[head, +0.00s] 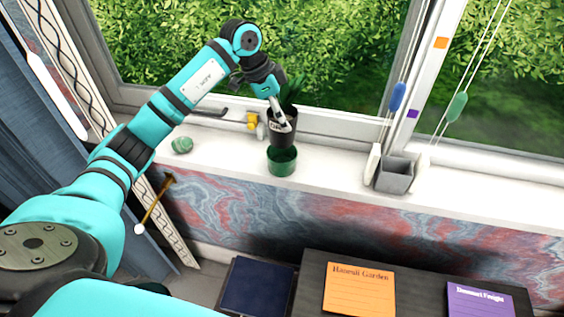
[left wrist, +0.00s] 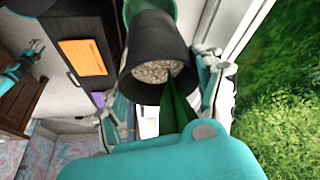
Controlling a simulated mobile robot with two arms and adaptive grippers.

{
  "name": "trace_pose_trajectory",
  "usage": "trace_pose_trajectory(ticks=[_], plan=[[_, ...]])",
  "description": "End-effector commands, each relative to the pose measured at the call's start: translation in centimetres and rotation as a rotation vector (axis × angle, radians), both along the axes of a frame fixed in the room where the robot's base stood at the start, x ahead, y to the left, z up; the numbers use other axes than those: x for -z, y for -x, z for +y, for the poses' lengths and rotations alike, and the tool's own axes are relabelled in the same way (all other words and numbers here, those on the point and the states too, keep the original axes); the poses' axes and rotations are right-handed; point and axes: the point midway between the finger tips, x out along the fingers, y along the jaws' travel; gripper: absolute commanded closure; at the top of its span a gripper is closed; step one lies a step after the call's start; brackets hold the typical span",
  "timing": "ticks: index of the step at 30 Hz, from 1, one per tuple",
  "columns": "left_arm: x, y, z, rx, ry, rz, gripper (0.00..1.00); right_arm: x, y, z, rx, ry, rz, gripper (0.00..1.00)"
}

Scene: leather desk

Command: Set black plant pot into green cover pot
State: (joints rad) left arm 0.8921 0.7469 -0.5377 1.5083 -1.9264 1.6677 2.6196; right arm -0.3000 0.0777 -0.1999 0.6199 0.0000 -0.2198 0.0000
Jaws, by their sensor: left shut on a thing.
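The black plant pot (head: 285,142) holds a green leafy plant. My left gripper (head: 279,122) is shut on it near its rim. In the left wrist view the black pot (left wrist: 150,38) is between my fingers, with pale gravel and dark green leaves in its mouth. The green cover pot (head: 282,167) stands upright on the white sill. The black pot's base overlaps the cover pot's back rim in the head view; I cannot tell whether it is above or inside it. Part of the cover pot (left wrist: 164,8) shows beyond the black pot in the wrist view. My right gripper is not in view.
A green striped object (head: 182,145) lies left on the sill, and a yellow item (head: 252,121) stands behind my gripper. A grey square container (head: 394,175) stands to the right. The window is close behind; the sill's front edge is near the cover pot.

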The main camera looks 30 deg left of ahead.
Motion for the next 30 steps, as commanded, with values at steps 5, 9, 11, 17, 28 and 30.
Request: trace_pose_trajectory(ticks=[5,9,11,17,28,30], plan=[[2.0,0.1,0.1,-0.034,0.001,0.006,0.90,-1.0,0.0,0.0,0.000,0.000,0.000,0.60],[4.6,0.0,0.1,-0.033,0.001,0.005,0.90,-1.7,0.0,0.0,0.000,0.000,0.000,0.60],[5.3,0.0,0.1,-0.032,0.002,0.002,0.90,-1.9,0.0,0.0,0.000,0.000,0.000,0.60],[7.0,0.0,0.1,-0.031,0.000,0.002,0.90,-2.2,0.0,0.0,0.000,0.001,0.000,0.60],[10.0,-0.1,0.1,-0.030,0.000,-0.001,0.90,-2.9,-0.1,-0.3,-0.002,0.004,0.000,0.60],[10.1,0.0,0.1,-0.029,-0.001,0.002,0.28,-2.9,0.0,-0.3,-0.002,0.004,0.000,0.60]])
